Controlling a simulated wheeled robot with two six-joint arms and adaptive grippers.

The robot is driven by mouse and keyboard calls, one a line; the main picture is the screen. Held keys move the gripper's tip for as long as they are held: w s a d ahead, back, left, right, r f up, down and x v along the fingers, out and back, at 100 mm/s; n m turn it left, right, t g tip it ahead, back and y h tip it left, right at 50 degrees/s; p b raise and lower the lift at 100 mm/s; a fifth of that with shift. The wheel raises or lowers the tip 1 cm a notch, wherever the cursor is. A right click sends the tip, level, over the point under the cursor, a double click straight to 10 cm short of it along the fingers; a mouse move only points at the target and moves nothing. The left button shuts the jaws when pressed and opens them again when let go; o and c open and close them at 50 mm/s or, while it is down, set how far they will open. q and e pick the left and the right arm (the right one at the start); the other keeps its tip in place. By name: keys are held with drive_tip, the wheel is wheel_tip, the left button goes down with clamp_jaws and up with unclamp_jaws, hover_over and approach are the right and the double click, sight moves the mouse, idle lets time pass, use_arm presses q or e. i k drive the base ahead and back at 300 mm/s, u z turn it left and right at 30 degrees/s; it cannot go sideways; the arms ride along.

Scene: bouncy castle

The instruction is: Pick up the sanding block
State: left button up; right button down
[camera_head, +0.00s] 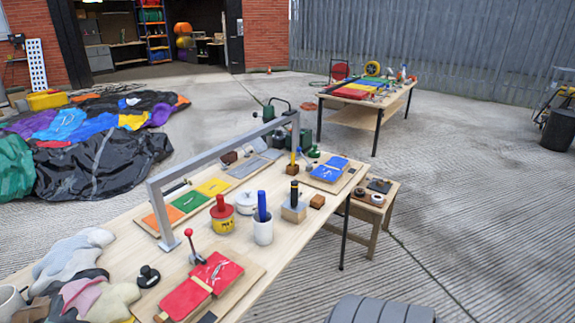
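A small brown block (317,201), which looks like the sanding block, lies near the right edge of the long wooden workbench (262,283). It sits just right of a pale block with a dark upright handle (293,211). A second, darker brown lump (229,157) lies farther back near the grey metal frame; I cannot tell exactly what it is. Neither of my grippers shows in the head view.
A grey metal frame (222,145) arches over the bench. A yellow tin (222,219), a white cup with blue handle (263,228) and red patches (200,286) are nearby. A low side table (378,213) adjoins the bench. Concrete floor at right is mostly clear.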

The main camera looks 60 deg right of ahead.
sight(317, 202)
drive_tip(key=u, duration=0.05)
drive_tip(key=k, duration=0.4)
drive_tip(key=z, duration=0.5)
drive_tip(key=i, duration=0.35)
drive_tip(key=z, duration=1.8)
